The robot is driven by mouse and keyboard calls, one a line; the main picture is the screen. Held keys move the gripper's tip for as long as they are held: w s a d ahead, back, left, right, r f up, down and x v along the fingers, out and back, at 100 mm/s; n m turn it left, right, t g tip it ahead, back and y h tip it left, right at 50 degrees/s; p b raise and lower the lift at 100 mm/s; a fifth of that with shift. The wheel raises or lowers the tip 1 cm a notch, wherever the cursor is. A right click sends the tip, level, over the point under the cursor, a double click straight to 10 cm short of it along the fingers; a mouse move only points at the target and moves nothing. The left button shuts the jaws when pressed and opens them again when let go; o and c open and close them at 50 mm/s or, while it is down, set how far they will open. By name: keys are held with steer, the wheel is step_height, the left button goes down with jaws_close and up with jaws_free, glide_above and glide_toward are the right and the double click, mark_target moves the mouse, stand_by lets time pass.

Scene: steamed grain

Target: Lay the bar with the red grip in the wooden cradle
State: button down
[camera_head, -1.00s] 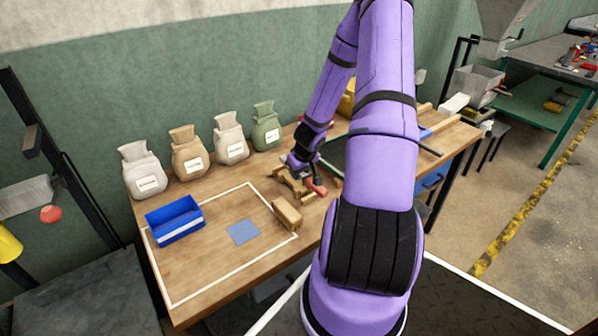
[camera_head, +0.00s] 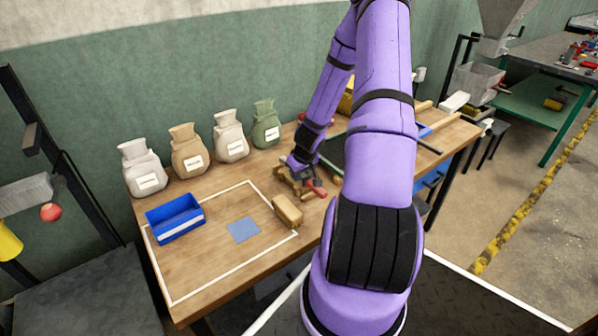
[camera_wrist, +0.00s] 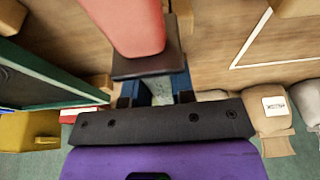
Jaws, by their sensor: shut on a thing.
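The bar with the red grip (camera_head: 318,189) is held in my gripper (camera_head: 303,167) at the wooden cradle (camera_head: 285,177), near the middle of the table. In the wrist view the red grip (camera_wrist: 138,25) fills the top centre, with a dark collar below it. My gripper (camera_wrist: 158,88) is shut on the bar, its two blue and black fingers at either side. My fingers and arm hide much of the bar and cradle. I cannot tell whether the bar touches the cradle.
A tan block (camera_head: 288,211) lies close by to the lower left, at the white outline's corner. A blue bin (camera_head: 174,220) and a blue square (camera_head: 242,231) lie inside the outline. Several labelled sacks (camera_head: 230,138) stand along the wall. A dark tray edge (camera_wrist: 60,88) is beside my gripper.

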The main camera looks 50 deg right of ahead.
steer(key=shift+f, duration=0.5)
stand_by(0.4)
steer(key=c, duration=1)
jaws_free()
steer(key=shift+f, duration=0.1)
steer(key=shift+s+r, duration=0.1)
steer(key=shift+r, duration=0.45)
steer(key=shift+o, duration=0.6)
steer(key=v, duration=0.9)
steer(key=shift+r, duration=0.35)
